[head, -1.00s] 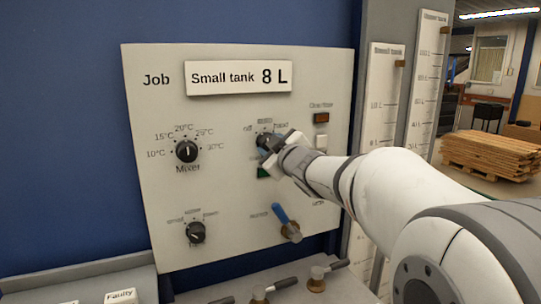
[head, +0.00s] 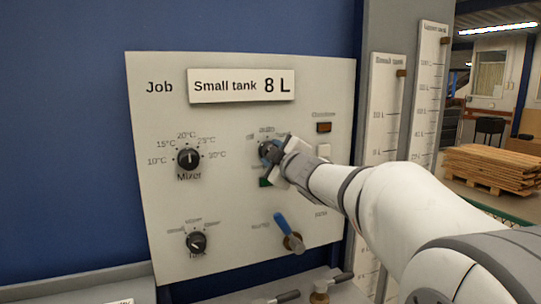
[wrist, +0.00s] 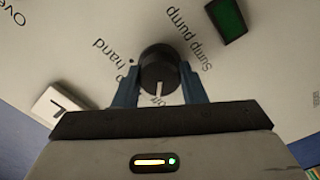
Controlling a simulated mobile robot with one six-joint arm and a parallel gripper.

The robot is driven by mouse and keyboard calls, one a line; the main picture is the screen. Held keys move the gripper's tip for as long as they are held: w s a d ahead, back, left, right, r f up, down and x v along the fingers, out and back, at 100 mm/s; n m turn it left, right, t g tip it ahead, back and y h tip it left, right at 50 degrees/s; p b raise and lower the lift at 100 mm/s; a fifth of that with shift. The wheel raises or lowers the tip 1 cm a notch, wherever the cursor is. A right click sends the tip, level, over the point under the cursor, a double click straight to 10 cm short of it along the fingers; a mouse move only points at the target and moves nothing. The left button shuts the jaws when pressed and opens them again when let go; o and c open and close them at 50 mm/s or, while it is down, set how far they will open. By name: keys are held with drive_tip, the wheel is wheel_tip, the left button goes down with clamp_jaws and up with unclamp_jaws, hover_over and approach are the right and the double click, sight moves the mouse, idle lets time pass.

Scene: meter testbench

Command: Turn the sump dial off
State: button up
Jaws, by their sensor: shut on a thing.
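The sump dial is a round black knob with a white pointer line, on the grey-white panel (head: 225,220). In the wrist view the sump dial (wrist: 158,70) sits between the two blue fingers of my gripper (wrist: 158,84), which is shut on it. Its pointer line points down the wrist picture, toward my palm. The printed words "hand" and "Sump pump" show beside it; the other position labels are mostly hidden by the fingers. In the head view my gripper (head: 268,151) is at the dial and covers most of it.
A green indicator (wrist: 227,18) is by the dial. The Mixer dial (head: 189,158) is left, a smaller black dial (head: 196,243) below that. A blue-handled lever (head: 287,229) is below my gripper.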

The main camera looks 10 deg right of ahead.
drive_tip(key=o, duration=1)
drive_tip(key=s, duration=0.2)
drive_tip(key=s+d, duration=0.1)
drive_tip(key=s, duration=0.4)
drive_tip(key=shift+s+d, duration=0.25)
drive_tip(key=shift+s, duration=0.1)
